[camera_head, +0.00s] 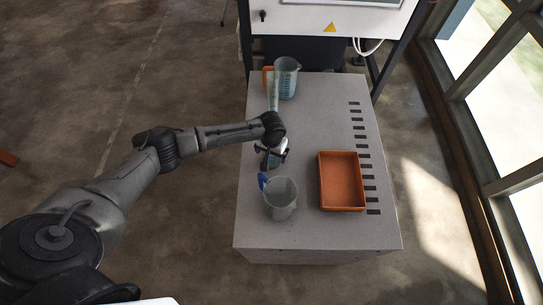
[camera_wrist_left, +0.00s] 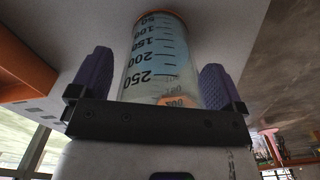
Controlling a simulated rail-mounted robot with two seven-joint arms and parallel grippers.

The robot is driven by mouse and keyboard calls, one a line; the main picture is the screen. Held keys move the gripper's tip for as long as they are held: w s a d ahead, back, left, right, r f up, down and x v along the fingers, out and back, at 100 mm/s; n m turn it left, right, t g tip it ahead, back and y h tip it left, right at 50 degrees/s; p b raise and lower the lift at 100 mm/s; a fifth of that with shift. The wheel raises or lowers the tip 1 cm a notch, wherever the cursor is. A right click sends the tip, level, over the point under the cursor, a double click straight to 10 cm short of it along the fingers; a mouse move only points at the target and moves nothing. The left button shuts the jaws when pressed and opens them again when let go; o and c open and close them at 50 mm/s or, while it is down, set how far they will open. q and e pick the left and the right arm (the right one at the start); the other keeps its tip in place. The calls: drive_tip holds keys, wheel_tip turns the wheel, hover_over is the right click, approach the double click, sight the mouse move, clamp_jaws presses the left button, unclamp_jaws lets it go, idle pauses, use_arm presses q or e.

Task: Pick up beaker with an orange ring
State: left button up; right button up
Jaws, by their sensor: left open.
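The fingers are open, with a small gap on each side of the beaker. In the head view my left gripper (camera_head: 272,157) is low over the middle of the table; the wrist and fingers hide most of this beaker there. My right gripper is not in view.
On the grey table (camera_head: 310,232), a beaker with a blue handle (camera_head: 281,200) stands just nearer than the gripper. An orange tray (camera_head: 342,182) is to the right. A beaker with an orange handle (camera_head: 287,78) stands at the far end. The table's front strip is clear.

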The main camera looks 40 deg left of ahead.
use_arm(q)
drive_tip(key=shift+c, duration=0.4)
drive_tip(key=c, duration=0.9)
drive_tip(key=shift+c, duration=0.4)
drive_tip(key=shift+r, duration=0.15)
